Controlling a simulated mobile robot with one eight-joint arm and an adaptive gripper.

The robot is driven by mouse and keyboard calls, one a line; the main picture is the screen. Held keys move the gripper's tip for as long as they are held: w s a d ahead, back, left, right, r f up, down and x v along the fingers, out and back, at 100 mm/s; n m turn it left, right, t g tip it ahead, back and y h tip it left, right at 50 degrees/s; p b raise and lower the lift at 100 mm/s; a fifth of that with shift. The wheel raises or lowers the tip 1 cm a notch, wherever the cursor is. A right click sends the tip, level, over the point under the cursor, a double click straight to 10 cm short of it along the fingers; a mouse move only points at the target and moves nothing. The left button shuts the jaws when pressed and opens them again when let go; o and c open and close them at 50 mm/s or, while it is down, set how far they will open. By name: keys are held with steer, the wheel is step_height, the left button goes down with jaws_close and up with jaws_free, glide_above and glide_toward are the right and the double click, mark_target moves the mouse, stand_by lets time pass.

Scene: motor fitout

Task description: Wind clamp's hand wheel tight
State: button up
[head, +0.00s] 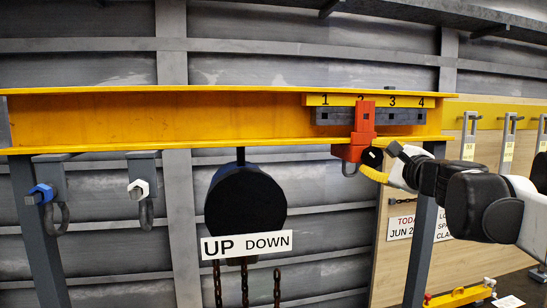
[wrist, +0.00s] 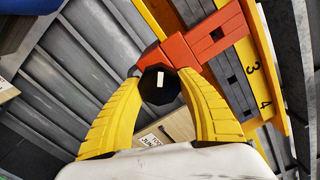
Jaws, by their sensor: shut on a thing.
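The red clamp (head: 361,122) sits on the yellow beam (head: 190,119) at the slotted dark rail, by the number 2. Its black hand wheel (head: 372,157) faces right, below the beam. In the wrist view the wheel (wrist: 153,92) is dark with a small white mark, and the red clamp (wrist: 212,40) is behind it. My gripper (head: 380,166) has its yellow fingers on both sides of the wheel. In the wrist view my gripper (wrist: 159,84) is shut on the wheel, with fingertips at its edges.
A dark round hoist (head: 245,198) with chains and an UP DOWN sign (head: 246,245) hangs left of the clamp. A grey post (head: 421,235) stands below my arm.

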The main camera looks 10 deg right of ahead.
steer(key=m, duration=0.5)
steer(key=shift+m+b, duration=0.3)
steer(key=shift+a+m, duration=0.1)
steer(key=shift+m, duration=2)
steer(key=o, duration=1.2)
steer(key=s, duration=1.2)
steer(key=shift+d, duration=0.2)
